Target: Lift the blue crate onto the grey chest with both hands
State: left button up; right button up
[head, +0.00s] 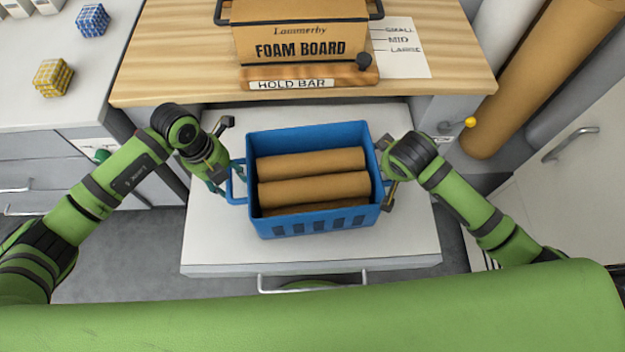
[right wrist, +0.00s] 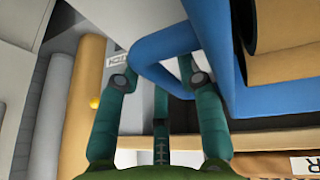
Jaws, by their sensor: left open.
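The blue crate (head: 312,222) holds several brown rolls (head: 315,187) and appears upright over the pale top of the grey chest (head: 225,245). I see no clear gap beneath it. My left gripper (head: 226,176) is open at the crate's left handle (head: 237,187). My right gripper (head: 383,160) is at the crate's right side, partly hidden by its own wrist. In the right wrist view, the right gripper's fingers (right wrist: 155,75) are apart, with the blue handle (right wrist: 148,72) between them. Whether they touch it is unclear.
Behind the chest is a wooden bench (head: 170,70) with a foam board box (head: 300,40) and a hold bar (head: 300,80). A counter at left carries two patterned cubes (head: 54,77) (head: 92,20). Chest top is bare around the crate.

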pick_arm(q)
jog(key=c, duration=0.7)
pick_arm(e)
jog(key=c, duration=0.7)
pick_arm(q)
grip_shut()
pick_arm(e)
grip_shut()
pick_arm(q)
jog(key=shift+w+r, duration=0.1)
jog(key=shift+r, duration=0.1)
pick_arm(e)
jog(key=shift+w+r, duration=0.1)
jog(key=shift+r, duration=0.1)
